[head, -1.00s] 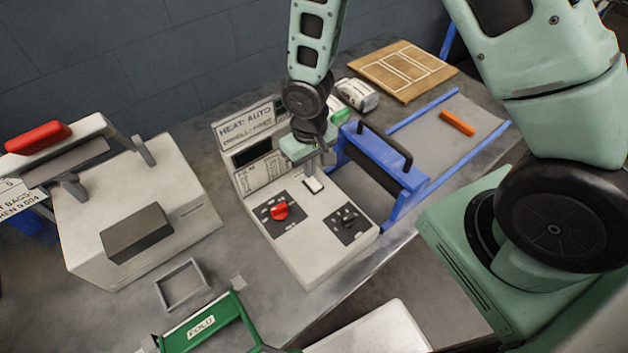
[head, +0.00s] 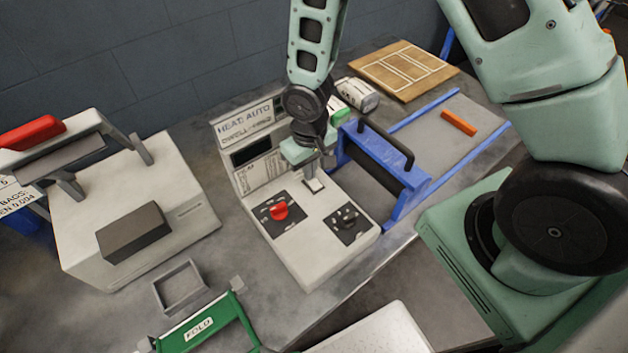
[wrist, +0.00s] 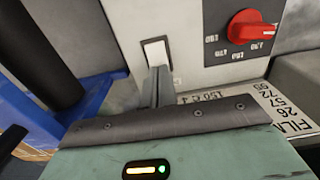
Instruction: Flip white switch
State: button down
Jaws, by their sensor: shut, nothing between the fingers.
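The white switch (head: 313,185) is a small rocker on the sloping top of the pale control box (head: 318,250), beside the red knob (head: 279,211). In the wrist view the white switch (wrist: 156,53) shows as a pale rectangle in a dark frame, left of the red knob (wrist: 250,27). My gripper (head: 309,173) points down at the switch in the head view. In the wrist view my gripper (wrist: 158,74) is shut and empty, its fingertips at the near edge of the switch. I cannot tell whether they touch it.
A black knob (head: 348,220) sits on the same box. A blue frame with a dark roller (head: 380,172) stands close on the right. A press with a red handle (head: 32,134) stands left, and a green folding frame (head: 200,327) lies in front.

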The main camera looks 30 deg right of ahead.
jog(key=shift+f, duration=0.15)
jog(key=shift+r+p, duration=2.8)
jog(key=shift+r, duration=0.75)
jog(key=s+a+r+n+b, duration=0.2)
jog(key=s+a+r, duration=0.1)
jog(key=s+r, duration=0.5)
jog(key=s+a+r+n+b, duration=0.3)
jog(key=s+r, duration=0.5)
jog(key=s, duration=0.2)
jog(key=shift+a+r+n+y, duration=0.15)
jog(key=shift+r+n+y, duration=0.15)
jog(key=shift+r, duration=0.05)
